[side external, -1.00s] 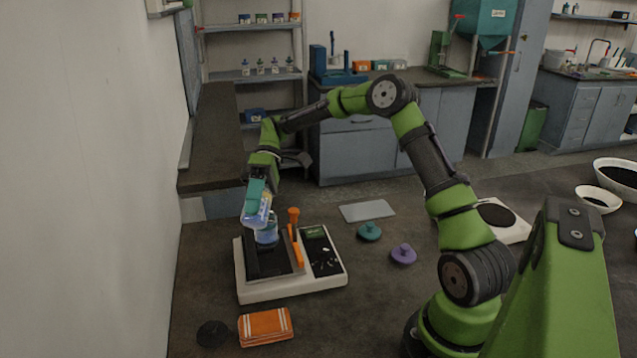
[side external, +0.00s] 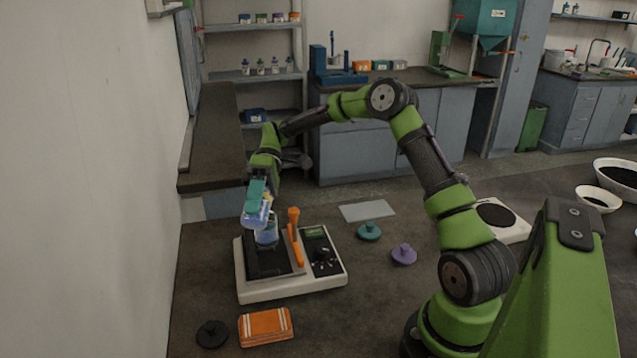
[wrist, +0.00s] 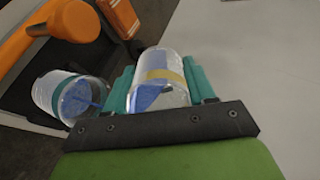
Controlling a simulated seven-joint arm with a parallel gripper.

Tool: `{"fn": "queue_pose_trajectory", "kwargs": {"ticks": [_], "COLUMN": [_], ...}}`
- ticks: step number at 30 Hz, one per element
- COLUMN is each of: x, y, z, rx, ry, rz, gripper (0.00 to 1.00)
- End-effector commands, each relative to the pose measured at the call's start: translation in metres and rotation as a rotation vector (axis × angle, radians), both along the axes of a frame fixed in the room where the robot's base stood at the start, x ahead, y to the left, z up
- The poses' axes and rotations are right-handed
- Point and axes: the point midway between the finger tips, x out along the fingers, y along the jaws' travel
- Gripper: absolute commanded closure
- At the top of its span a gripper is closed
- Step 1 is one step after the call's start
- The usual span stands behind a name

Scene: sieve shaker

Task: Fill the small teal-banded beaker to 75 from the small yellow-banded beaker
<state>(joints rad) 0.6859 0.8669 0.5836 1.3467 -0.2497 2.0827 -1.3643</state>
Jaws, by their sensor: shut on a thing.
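My gripper (wrist: 160,93) is shut on the small yellow-banded beaker (wrist: 162,60), its teal fingers on either side of it. The beaker is tilted and holds blue contents. In the side external view the yellow-banded beaker (side external: 254,217) is just above the small teal-banded beaker (side external: 267,235). The teal-banded beaker, also in the wrist view (wrist: 62,93), stands on the dark plate of the white shaker base (side external: 290,289) and has blue in it. I cannot read its fill level or see whether anything is flowing between the two.
An orange lever (side external: 295,238) stands close right of the teal-banded beaker, beside a panel with a knob (side external: 323,254). An orange box (side external: 265,327) and a black lid (side external: 211,334) lie in front. Teal (side external: 369,231) and purple (side external: 404,254) lids lie to the right.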

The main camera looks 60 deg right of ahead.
Motion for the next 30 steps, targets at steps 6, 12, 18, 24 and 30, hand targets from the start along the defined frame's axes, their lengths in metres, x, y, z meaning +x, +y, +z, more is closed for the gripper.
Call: {"fn": "queue_pose_trajectory", "kwargs": {"ticks": [6,12,18,24,30], "x": [0.001,0.000,0.000,0.000,-0.001], "y": [0.000,0.000,0.000,0.000,0.001], "z": [0.000,0.001,0.001,0.002,0.004], "rx": [0.009,0.017,0.024,0.025,-0.251], "ry": [0.004,0.007,0.010,0.010,-0.110], "rz": [0.000,-0.001,0.000,0.000,0.003], "gripper": [0.79,0.79,0.79,0.79,0.79]}}
